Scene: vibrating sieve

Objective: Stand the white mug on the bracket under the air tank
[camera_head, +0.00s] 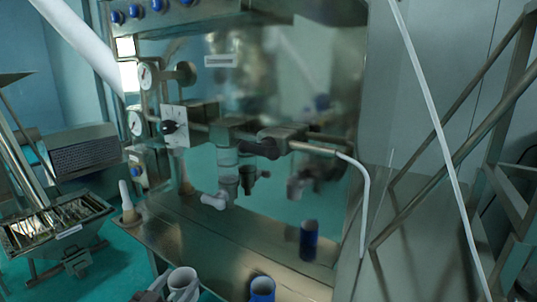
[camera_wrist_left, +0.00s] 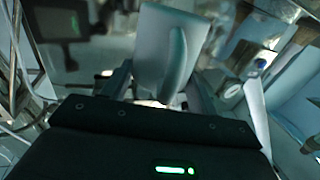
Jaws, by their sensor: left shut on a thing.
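The white mug (camera_head: 183,285) shows at the bottom edge of the head view, its open rim facing up and its lower part cut off. It also fills the upper middle of the left wrist view (camera_wrist_left: 158,42), with its handle towards the camera. My left gripper (camera_wrist_left: 163,82) is shut on it; in the head view only a dark part of the gripper (camera_head: 150,296) shows beside the mug. Clear and grey cylinders (camera_head: 228,165) hang under a pipe on the steel machine. I cannot tell which part is the air tank or its bracket. My right gripper is not in view.
A blue cup (camera_head: 262,288) stands right of the mug. A dark blue cylinder (camera_head: 308,240) shows farther back, perhaps a reflection. The steel ledge (camera_head: 240,245) has bare room. A bent white tube (camera_head: 363,205) hangs at its right. Gauges (camera_head: 146,77) stick out at the left.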

